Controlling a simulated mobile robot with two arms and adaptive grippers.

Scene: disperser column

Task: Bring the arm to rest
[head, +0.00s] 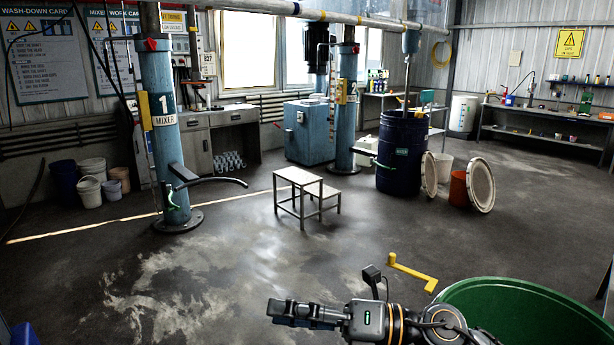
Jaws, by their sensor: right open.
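My right arm (375,322) comes in from the lower right and lies low across the bottom of the head view. Its gripper (280,311) points left, open and empty, above the bare floor. The jaws show nearly side-on, so the gap between them is hard to make out. It touches nothing that I can see. My left gripper is out of view. The blue disperser column marked 1 MIXER (160,130) stands at the left, well beyond the gripper. A second blue column (345,110) stands further back.
A green round tub (520,310) is close at the lower right, beside my right arm. A yellow cranked bar (415,273) shows just beyond the arm. A small step stool (305,180) and a dark blue drum (402,155) stand further off. The middle floor is clear.

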